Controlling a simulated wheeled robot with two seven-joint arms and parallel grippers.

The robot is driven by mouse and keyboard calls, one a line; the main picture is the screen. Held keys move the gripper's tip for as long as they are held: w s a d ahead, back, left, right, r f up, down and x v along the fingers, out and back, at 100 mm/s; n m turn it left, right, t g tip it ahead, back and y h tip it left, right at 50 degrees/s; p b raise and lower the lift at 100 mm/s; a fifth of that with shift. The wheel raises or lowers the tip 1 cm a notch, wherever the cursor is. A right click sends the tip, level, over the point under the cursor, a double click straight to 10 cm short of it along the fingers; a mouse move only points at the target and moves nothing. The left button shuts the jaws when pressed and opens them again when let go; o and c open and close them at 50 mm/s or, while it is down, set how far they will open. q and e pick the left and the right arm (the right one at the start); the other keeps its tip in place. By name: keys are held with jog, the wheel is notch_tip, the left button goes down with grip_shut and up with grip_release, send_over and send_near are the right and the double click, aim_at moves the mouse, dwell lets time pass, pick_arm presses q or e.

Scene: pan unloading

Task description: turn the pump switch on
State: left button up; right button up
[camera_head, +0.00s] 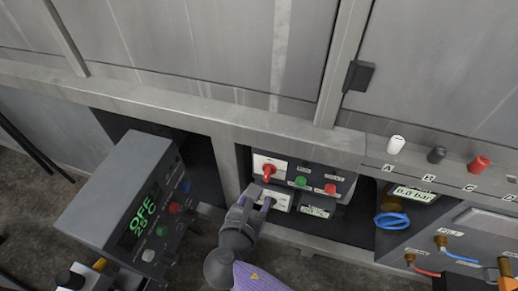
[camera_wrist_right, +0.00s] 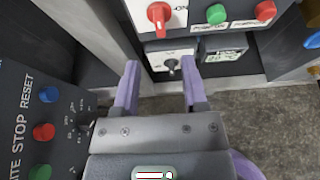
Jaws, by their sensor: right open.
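A switch panel sits in the cabinet recess. Its upper left plate carries a red rotary switch (camera_head: 268,172), also in the right wrist view (camera_wrist_right: 159,14). Below it, a white plate (camera_head: 279,198) carries a small dark toggle-like knob, clear in the right wrist view (camera_wrist_right: 172,65). The labels are too small to tell which one is the pump switch. My right gripper (camera_head: 254,201) is open in front of the lower plate. In the right wrist view its purple fingers (camera_wrist_right: 158,88) stand either side of the dark knob, with nothing held. My left gripper is not in view.
Green (camera_head: 300,181) and red (camera_head: 330,189) buttons sit right of the red switch. A tilted control box (camera_head: 112,200) reading OFF stands close on the left.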

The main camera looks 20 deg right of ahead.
aim_at(266, 175)
jog(key=b+x, duration=0.6)
jog(key=x, duration=0.3)
jog(key=shift+w+f, duration=0.1)
jog(key=shift+w+d, duration=0.2)
jog(key=shift+w, duration=0.15)
jog(key=shift+c, duration=1)
jog(key=c, duration=0.5)
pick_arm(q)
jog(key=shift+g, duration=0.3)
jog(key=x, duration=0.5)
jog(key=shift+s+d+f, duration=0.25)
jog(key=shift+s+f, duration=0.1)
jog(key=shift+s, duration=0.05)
pick_arm(e)
grip_shut()
